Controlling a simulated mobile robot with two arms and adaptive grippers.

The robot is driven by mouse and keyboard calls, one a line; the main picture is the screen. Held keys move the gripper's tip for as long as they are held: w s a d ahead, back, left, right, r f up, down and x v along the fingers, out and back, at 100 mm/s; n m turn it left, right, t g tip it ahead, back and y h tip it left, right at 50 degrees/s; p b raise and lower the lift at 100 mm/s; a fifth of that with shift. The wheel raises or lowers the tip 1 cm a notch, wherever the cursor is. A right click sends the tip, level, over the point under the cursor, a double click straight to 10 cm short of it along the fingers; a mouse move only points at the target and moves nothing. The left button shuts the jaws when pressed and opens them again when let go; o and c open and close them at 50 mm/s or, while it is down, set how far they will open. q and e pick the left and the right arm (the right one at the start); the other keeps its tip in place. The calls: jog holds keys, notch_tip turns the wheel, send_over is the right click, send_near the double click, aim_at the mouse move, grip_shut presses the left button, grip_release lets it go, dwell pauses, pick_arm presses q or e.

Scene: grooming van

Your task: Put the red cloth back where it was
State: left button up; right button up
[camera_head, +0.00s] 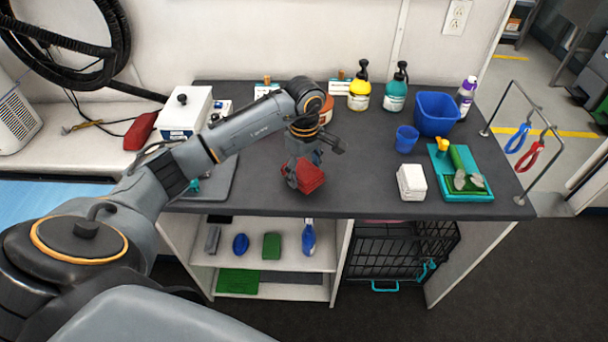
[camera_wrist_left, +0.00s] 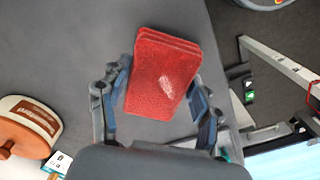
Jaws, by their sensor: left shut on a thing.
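The red cloth (camera_head: 309,175) is a folded stack with a pale patch on its top. My left gripper (camera_head: 300,168) is shut on it at the dark grey counter, left of the middle. In the left wrist view the red cloth (camera_wrist_left: 163,75) lies between the two fingers of the left gripper (camera_wrist_left: 160,105). I cannot tell whether the cloth touches the counter. My right gripper is in neither view.
The counter (camera_head: 350,185) is clear around the cloth. To the right are a white stack (camera_head: 411,182), a blue cup (camera_head: 407,139), a blue bin (camera_head: 436,113) and a teal tray (camera_head: 475,193). Bottles (camera_head: 359,92) stand behind. Shelves (camera_head: 270,250) and a black crate (camera_head: 400,255) are below.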

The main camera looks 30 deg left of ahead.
aim_at(304, 171)
pick_arm(q)
notch_tip(304, 171, down, 2)
jog(key=shift+s+d+f+p, duration=0.1)
jog(key=shift+p, duration=0.3)
jog(key=shift+f, duration=0.25)
jog(key=o, duration=0.7)
jog(key=shift+b, duration=0.35)
jog(key=shift+c, duration=0.2)
jog(key=o, duration=0.4)
jog(key=shift+o, duration=0.2)
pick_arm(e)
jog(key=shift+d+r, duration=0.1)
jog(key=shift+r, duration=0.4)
pick_arm(q)
jog(key=shift+r+p, duration=0.2)
jog(key=shift+p, duration=0.1)
jog(key=shift+r, duration=0.25)
notch_tip(304, 171, up, 12)
jog(key=b, duration=0.3)
jog(key=shift+f, duration=0.25)
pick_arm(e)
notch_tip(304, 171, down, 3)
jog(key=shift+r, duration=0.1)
